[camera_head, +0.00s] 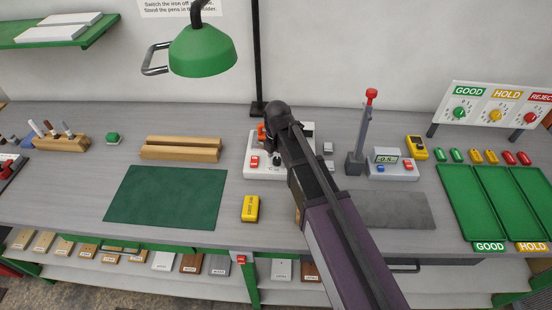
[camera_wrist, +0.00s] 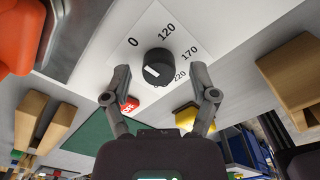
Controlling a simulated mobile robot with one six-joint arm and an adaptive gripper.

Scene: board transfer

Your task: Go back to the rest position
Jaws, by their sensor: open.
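My gripper (camera_wrist: 160,88) is open and empty in the wrist view, its two fingers spread on either side of a black dial knob (camera_wrist: 158,68). The fingers do not visibly touch the knob; the exact gap is unclear. The knob sits on a white panel marked 0, 120, 170 and 220. In the head view this is the white station (camera_head: 262,171) with a red switch (camera_head: 254,161). My arm reaches over it from the lower right and hides part of it and my fingers.
A green mat (camera_head: 165,197), wooden rails (camera_head: 180,148) and a yellow block (camera_head: 250,208) lie nearby. A green lamp (camera_head: 203,51) hangs above left. A stand with a red top (camera_head: 371,97) and green trays (camera_head: 470,200) are to the right.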

